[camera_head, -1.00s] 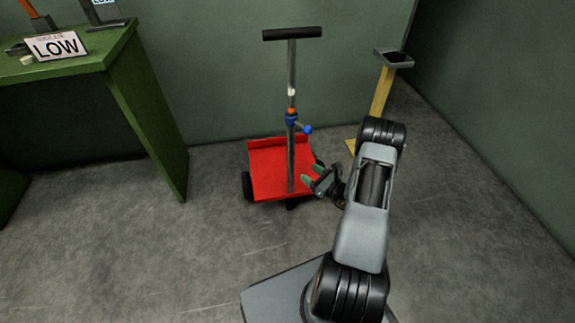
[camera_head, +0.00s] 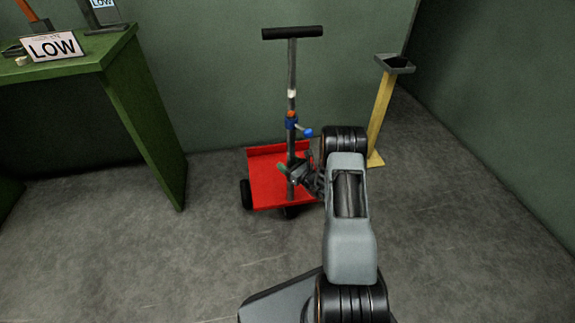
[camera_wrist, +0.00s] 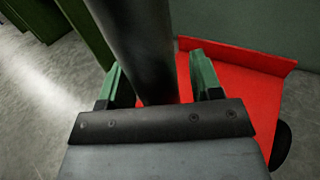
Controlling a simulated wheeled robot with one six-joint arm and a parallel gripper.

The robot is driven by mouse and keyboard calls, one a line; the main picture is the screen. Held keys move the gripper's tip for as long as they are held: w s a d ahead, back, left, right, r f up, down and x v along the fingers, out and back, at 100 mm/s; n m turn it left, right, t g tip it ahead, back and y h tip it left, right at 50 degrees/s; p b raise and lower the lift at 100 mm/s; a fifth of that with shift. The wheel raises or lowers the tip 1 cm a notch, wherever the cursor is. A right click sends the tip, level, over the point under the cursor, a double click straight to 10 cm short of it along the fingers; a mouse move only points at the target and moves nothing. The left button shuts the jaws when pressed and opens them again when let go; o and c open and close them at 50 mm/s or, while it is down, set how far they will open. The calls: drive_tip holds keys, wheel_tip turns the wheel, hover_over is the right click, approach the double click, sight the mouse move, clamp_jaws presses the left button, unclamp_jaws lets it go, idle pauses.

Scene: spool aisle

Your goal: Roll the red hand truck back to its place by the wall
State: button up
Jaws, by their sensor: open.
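The red hand truck (camera_head: 268,182) stands upright on the floor near the back wall, with a grey pole (camera_head: 292,72) and a black crossbar handle (camera_head: 292,33). A blue clamp with a blue knob sits partway up the pole. My gripper (camera_head: 290,172) is low at the pole, above the red base. In the wrist view the dark pole (camera_wrist: 140,50) stands between the green-padded fingers of my open gripper (camera_wrist: 158,82). The red plate (camera_wrist: 235,85) shows behind and to the right. Part of the base is hidden by my arm.
A green table (camera_head: 105,60) stands at the left with a LOW sign (camera_head: 53,46) on it. A yellow post (camera_head: 382,110) with a dark tray top stands to the right of the truck, near the corner. Floor at front left and right is clear.

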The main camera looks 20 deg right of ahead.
drive_tip(key=shift+w+a, duration=0.1)
drive_tip(key=shift+w, duration=0.05)
drive_tip(key=shift+c, duration=0.4)
clamp_jaws()
